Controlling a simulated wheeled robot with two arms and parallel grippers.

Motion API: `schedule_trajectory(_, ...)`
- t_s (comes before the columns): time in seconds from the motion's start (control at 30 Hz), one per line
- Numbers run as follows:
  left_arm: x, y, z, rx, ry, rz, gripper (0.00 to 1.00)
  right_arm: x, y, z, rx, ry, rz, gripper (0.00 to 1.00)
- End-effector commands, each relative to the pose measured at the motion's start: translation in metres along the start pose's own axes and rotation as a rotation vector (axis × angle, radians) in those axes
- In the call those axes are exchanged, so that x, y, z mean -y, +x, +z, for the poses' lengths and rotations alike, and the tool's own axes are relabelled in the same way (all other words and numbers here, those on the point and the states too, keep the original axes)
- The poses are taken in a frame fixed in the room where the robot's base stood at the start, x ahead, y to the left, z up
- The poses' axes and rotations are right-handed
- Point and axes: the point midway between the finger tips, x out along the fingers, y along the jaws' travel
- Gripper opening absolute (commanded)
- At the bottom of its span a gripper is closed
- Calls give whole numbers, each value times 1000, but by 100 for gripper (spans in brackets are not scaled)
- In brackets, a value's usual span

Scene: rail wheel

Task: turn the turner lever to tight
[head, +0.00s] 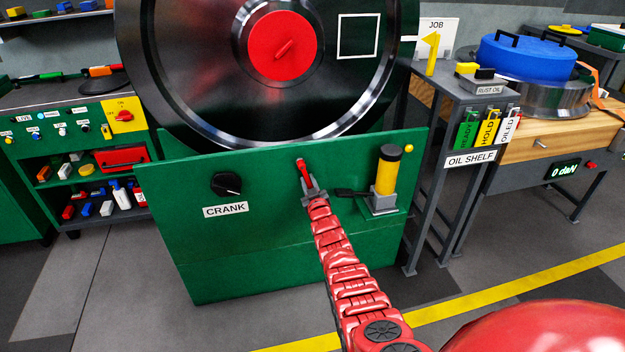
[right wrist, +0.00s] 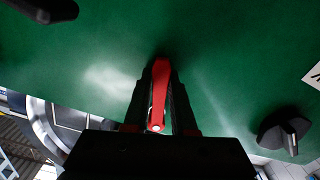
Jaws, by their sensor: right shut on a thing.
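A red lever (head: 304,172), the likely turner lever, stands out from the green front panel below the big wheel. It carries no label that I can read. In the head view it leans, its top slightly to the left. My right gripper (head: 309,193) is shut on it. In the right wrist view the red lever (right wrist: 160,88) lies between the two dark fingers of my right gripper (right wrist: 160,110), against the green panel. The fingers hide parts of its sides. My left gripper is not in view.
A black crank knob (head: 226,185) sits left of the lever. A yellow and black cylinder (head: 387,172) with a dark handle stands on a small ledge to the right. The large dark wheel (head: 200,60) rises above. The oil shelf (head: 470,158) stands further right.

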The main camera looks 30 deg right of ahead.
Motion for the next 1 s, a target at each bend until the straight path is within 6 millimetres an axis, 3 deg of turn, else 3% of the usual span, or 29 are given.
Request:
schedule_trajectory(0.4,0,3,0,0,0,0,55,15,0,-2,1,246,-1,0)
schedule_trajectory(1.0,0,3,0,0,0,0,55,19,1,-4,-2,304,-2,0)
